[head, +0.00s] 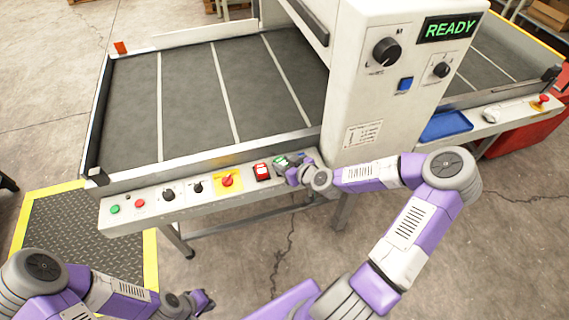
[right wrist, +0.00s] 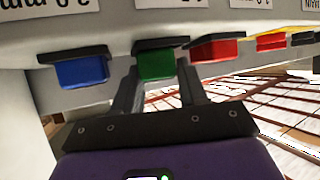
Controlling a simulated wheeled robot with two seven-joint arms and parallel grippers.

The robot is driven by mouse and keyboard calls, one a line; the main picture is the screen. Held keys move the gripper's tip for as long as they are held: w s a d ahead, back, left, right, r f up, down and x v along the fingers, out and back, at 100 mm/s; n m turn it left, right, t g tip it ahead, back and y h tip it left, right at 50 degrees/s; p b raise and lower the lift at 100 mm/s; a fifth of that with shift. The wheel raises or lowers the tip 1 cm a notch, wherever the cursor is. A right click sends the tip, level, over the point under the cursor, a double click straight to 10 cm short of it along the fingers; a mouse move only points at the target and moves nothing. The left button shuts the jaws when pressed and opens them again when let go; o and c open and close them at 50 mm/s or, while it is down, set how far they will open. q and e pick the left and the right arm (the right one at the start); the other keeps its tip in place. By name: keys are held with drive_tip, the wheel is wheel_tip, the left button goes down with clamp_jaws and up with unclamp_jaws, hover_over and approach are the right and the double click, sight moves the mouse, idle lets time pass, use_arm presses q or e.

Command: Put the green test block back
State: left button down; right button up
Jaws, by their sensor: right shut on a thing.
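The green test block (right wrist: 157,65) is between the two fingers of my right gripper (right wrist: 163,80) in the right wrist view. The fingers are shut on its sides. Its dark edge or holder lies against the pale panel, in line with a blue block (right wrist: 82,70) and a red block (right wrist: 212,50). I cannot tell how deeply it is seated. In the head view my right gripper (head: 287,168) is at the right end of the control panel and partly covers the green block (head: 281,161). My left gripper (head: 203,302) is low, away from the panel, its jaws unclear.
The control panel (head: 137,214) carries buttons, knobs and a red stop button (head: 227,181) left of the red block (head: 262,171). The conveyor bed (head: 195,95) lies behind it. A machine housing (head: 359,109) with a READY display (head: 449,27) stands at right. A blue tray (head: 446,125) lies beyond it.

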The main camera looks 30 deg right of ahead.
drive_tip(key=o, duration=1)
drive_tip(key=shift+o, duration=0.2)
drive_tip(key=shift+r+p, duration=0.2)
drive_tip(key=shift+p, duration=0.1)
drive_tip(key=p+v, duration=0.6)
drive_tip(key=v, duration=0.6)
